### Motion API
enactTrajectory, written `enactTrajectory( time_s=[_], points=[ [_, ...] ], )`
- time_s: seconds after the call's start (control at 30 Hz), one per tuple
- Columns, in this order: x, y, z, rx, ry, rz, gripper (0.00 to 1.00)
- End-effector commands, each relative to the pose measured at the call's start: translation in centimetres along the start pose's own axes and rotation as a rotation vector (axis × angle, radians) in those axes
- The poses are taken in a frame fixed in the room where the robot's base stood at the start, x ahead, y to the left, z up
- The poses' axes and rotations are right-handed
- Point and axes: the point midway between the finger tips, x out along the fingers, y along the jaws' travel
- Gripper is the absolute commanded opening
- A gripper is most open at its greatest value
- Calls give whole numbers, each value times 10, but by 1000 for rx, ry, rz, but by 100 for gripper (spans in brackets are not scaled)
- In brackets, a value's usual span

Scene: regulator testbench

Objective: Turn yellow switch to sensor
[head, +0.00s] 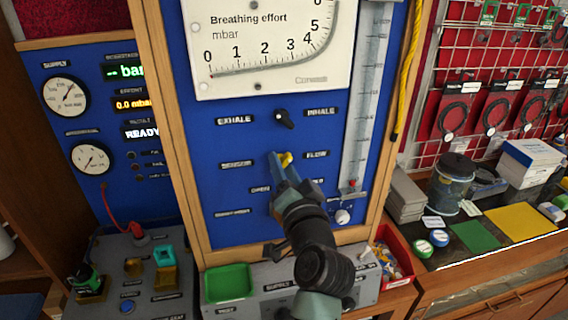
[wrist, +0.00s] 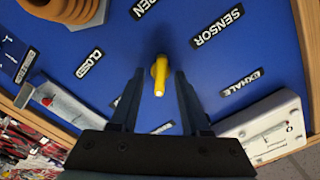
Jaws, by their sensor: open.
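The yellow switch (head: 287,157) is on the blue panel, between the SENSOR label (head: 237,164) on its left and the FLOW label (head: 316,155) on its right. In the head view its visible part leans up and right; my fingers hide the rest. My gripper (head: 280,166) is open at the switch. In the wrist view the yellow switch (wrist: 160,76) lies between my two fingertips (wrist: 158,82), with a gap on each side. The SENSOR label (wrist: 218,27) is at upper right there; the FLOW label is mostly hidden behind a finger.
A black switch (head: 284,119) between EXHALE and INHALE labels is just above. A flow tube (head: 366,100) with a white knob (head: 342,216) is to the right. An orange-brown ribbed part (wrist: 70,8) shows in the wrist view. A wooden frame edges the panel.

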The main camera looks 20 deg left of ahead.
Motion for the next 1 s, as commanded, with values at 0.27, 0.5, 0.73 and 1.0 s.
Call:
enactTrajectory(
  time_s=[0.27,0.5,0.73,1.0],
  points=[
    [3,0,0,-1,1,-1,46],
    [3,0,0,-1,1,0,16],
    [3,0,0,-1,0,0,0],
    [3,1,1,-13,0,0,0]
  ],
)
